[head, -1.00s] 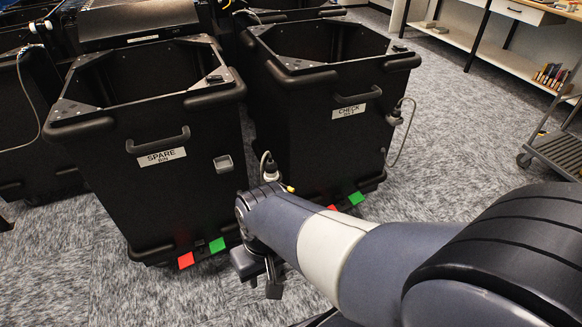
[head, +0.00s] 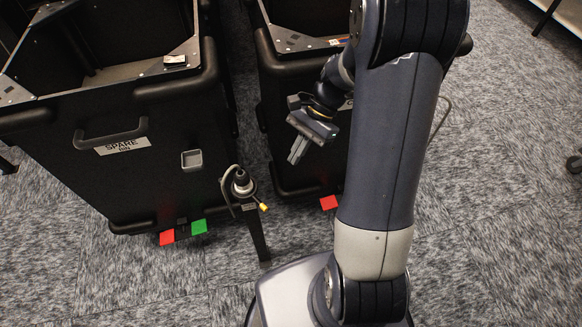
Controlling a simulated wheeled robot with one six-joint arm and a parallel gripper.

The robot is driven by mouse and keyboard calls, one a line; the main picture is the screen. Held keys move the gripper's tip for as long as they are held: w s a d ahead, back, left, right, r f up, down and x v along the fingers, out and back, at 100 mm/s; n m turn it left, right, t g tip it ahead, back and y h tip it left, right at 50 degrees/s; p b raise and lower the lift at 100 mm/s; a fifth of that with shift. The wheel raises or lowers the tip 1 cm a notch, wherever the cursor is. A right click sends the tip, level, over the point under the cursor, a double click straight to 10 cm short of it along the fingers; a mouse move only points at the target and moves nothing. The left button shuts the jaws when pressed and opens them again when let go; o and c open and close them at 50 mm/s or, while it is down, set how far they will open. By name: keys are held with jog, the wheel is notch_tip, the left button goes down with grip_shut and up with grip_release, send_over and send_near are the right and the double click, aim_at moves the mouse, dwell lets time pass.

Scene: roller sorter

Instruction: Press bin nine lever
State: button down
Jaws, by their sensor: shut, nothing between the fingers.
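No bin marked nine shows in the head view. The near left bin (head: 70,185) is black and labelled SPARE BIN. At its foot are a red pedal (head: 167,237) and a green pedal (head: 199,227). The bin to its right (head: 290,130) is mostly behind my arm; its label is hidden now. One red pedal (head: 328,203) shows at its foot. My gripper (head: 297,150) is shut and empty, pointing down in front of that right bin, well above its red pedal. It touches no pedal that I can see.
A dark post with a cabled knob (head: 243,185) stands close to the spare bin's right side. A narrow gap parts the two bins. Grey carpet (head: 510,230) lies open on the right. A caster (head: 573,164) shows at the right edge.

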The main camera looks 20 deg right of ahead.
aim_at(259, 203)
jog(key=shift+w+d+f, duration=0.1)
jog(key=shift+w+d, duration=0.45)
jog(key=a+r+b+x, duration=0.1)
jog(key=x, duration=0.5)
jog(key=s+a+r+b+x, duration=0.1)
jog(key=x, duration=0.6)
